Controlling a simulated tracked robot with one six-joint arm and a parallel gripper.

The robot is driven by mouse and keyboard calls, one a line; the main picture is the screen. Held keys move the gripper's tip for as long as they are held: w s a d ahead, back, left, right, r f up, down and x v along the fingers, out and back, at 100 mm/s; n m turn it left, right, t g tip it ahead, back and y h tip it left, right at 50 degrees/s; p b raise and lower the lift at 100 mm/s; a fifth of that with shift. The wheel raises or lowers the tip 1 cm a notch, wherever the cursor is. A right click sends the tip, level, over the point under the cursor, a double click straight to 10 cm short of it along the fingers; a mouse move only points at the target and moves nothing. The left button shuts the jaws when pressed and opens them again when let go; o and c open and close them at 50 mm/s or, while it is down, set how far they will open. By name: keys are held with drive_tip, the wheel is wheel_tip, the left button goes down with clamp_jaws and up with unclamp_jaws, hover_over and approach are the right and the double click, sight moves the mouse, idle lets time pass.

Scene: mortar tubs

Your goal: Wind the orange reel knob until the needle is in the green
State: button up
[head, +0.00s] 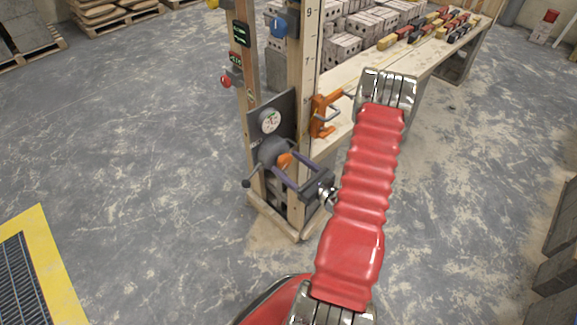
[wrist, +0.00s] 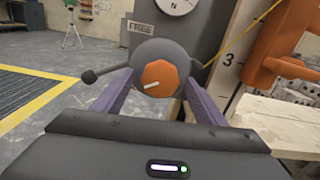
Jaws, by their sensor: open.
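The orange reel knob (wrist: 159,78) sits at the centre of a dark grey reel housing (wrist: 180,52), with a pale mark on its face. It also shows in the head view (head: 284,160), partly behind my gripper. A grey crank arm with a round end (wrist: 89,76) sticks out to the left of the reel. My gripper (head: 283,166) is open, its two purple-grey fingers reaching toward the reel on either side of the knob; contact cannot be told. The round white gauge (head: 270,121) is above the reel; its needle and green zone are too small to read.
The reel is on a wooden post frame (head: 301,80). An orange clamp (head: 322,115) is close to its right, by the wooden bench (head: 430,58) with blocks and bricks.

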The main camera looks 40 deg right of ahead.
drive_tip(key=shift+w, duration=0.1)
drive_tip(key=shift+c, duration=0.2)
drive_tip(key=c, duration=1)
drive_tip(key=shift+m, duration=0.3)
drive_tip(key=shift+m, duration=2.1)
drive_tip(key=o, duration=1)
drive_tip(key=shift+o, duration=0.2)
